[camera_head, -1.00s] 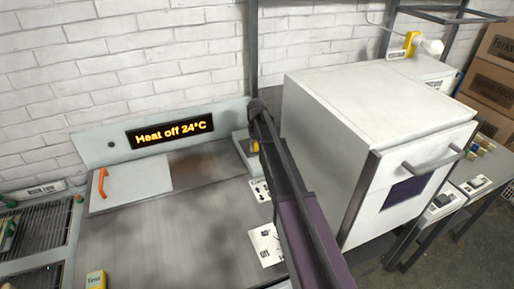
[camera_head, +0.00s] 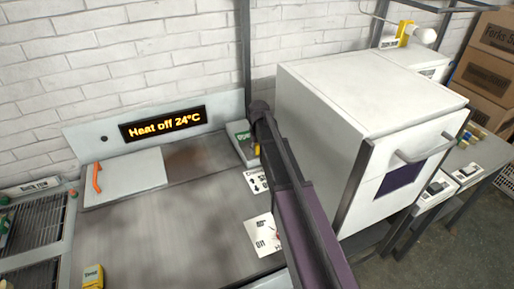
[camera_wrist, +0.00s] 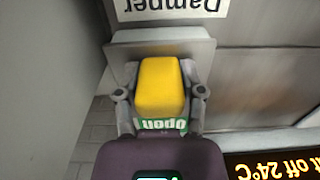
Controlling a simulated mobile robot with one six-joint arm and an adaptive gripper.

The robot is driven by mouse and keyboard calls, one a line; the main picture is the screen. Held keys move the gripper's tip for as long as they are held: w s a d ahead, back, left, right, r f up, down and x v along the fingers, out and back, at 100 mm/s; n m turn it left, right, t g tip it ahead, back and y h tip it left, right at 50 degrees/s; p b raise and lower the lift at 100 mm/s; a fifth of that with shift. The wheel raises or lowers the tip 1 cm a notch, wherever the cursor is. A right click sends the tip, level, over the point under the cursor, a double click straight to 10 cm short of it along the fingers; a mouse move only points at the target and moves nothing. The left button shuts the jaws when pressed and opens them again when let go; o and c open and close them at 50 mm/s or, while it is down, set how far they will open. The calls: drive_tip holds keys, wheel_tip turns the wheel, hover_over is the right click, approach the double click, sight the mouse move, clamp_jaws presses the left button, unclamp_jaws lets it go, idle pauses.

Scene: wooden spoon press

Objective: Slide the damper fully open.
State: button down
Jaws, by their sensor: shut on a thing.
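The damper's yellow handle (camera_wrist: 160,85) is in the middle of the wrist view, in front of a grey plate (camera_wrist: 195,50). My gripper (camera_wrist: 160,95) is shut on this handle, one finger on each side. A green "Open" label (camera_wrist: 160,125) shows just below the handle in that view. A white "Damper" label (camera_wrist: 172,6) is at the top. In the head view, a bit of the yellow handle (camera_head: 257,149) shows beside the grey damper housing (camera_head: 248,157), left of the white cabinet. My arm hides most of the handle and my gripper there.
The white cabinet (camera_head: 350,90) stands close to the right of my arm. A display panel (camera_head: 165,123) reading "Heat off 24°C" stands behind the worktop (camera_head: 160,220). A pale lid with an orange handle (camera_head: 97,177) lies at left. The worktop's middle is clear.

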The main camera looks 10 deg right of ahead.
drive_tip(key=shift+c, duration=1)
unclamp_jaws()
drive_tip(key=shift+w, duration=0.15)
